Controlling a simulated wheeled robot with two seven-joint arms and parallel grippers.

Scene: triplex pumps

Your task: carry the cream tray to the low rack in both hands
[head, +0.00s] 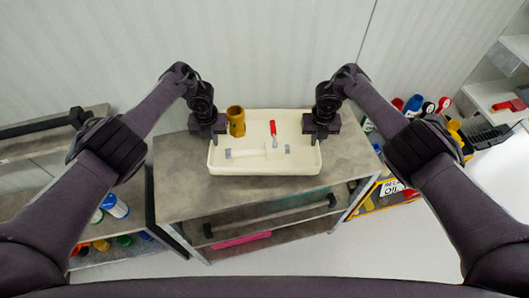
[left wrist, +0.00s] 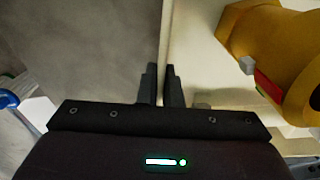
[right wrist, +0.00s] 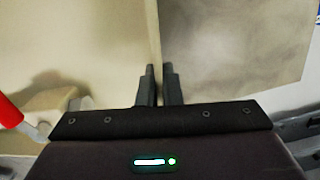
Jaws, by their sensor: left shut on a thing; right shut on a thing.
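The cream tray (head: 240,168) sits on the grey top of a rack in the middle of the head view. It holds a mustard-yellow pipe fitting (head: 236,121), a red-handled tool (head: 273,130) and a pale piece with grey ends (head: 257,152). My left gripper (head: 213,138) is shut on the tray's left rim, and the rim shows between its fingers in the left wrist view (left wrist: 160,85). My right gripper (head: 318,138) is shut on the tray's right rim, also seen in the right wrist view (right wrist: 160,85). Whether the tray touches the top is hard to tell.
The rack top (head: 180,180) has bare room around the tray. Its lower shelf holds a pink item (head: 242,240). Another shelf unit with cans (head: 115,206) stands at left. Bottles and containers (head: 413,105) stand at right. A pale wall is close behind; the floor (head: 330,255) in front is clear.

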